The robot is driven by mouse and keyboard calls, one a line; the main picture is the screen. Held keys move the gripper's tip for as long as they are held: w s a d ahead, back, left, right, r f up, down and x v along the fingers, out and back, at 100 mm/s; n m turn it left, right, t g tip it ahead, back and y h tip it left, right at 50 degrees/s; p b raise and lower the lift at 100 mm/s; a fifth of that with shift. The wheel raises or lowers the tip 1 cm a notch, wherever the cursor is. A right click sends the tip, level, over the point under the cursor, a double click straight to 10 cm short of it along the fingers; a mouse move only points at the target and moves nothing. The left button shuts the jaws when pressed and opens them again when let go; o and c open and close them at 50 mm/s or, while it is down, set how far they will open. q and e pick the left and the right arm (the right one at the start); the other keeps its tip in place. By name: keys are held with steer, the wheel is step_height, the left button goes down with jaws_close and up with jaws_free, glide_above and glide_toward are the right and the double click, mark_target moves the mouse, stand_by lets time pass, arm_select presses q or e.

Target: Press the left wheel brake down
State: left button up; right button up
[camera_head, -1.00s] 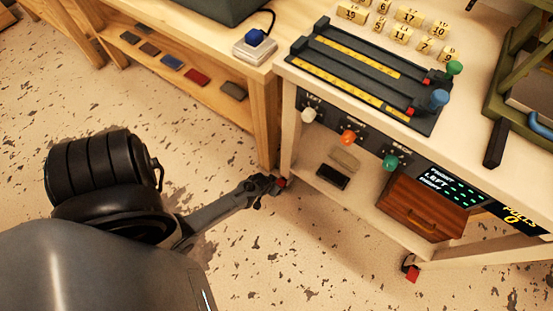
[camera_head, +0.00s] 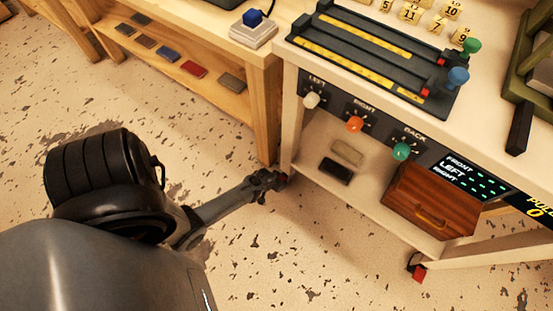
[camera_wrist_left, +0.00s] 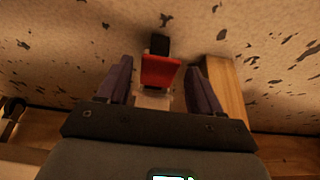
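The left wheel brake is a red tab (camera_wrist_left: 160,72) above a black wheel in the left wrist view. In the head view only a small red bit (camera_head: 284,178) of it shows at the foot of the bench's left leg. My left gripper (camera_head: 272,181) is low by that foot, just left of the brake. In the left wrist view its two dark fingers (camera_wrist_left: 159,64) are spread apart, with the red tab appearing between them. I cannot tell whether they touch it. My right gripper is in neither view.
The white bench (camera_head: 288,120) carries a black rail device (camera_head: 380,60). Below it are white, orange and green knobs, and a wooden drawer box (camera_head: 432,200). Another red brake (camera_head: 419,273) is at the right leg. A wooden shelf unit (camera_head: 265,110) stands at left. The speckled floor is open.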

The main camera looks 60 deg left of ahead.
arm_select(q)
steer(key=c, duration=0.9)
steer(key=shift+o, duration=0.2)
steer(key=shift+s+f+t, duration=0.1)
steer(key=shift+f+t, duration=0.05)
steer(key=shift+t, duration=0.15)
steer(key=f+t+y+b, duration=0.1)
steer(key=t, duration=0.2)
steer(key=f+t+y+b, duration=0.1)
steer(key=shift+s+d+f+y+b, duration=0.2)
steer(key=shift+s+f+y+b, duration=0.05)
steer(key=shift+f+y+b, duration=0.1)
steer(key=shift+t, duration=0.3)
steer(key=o, duration=1.1)
steer(key=shift+c, duration=0.2)
steer(key=shift+r, duration=0.1)
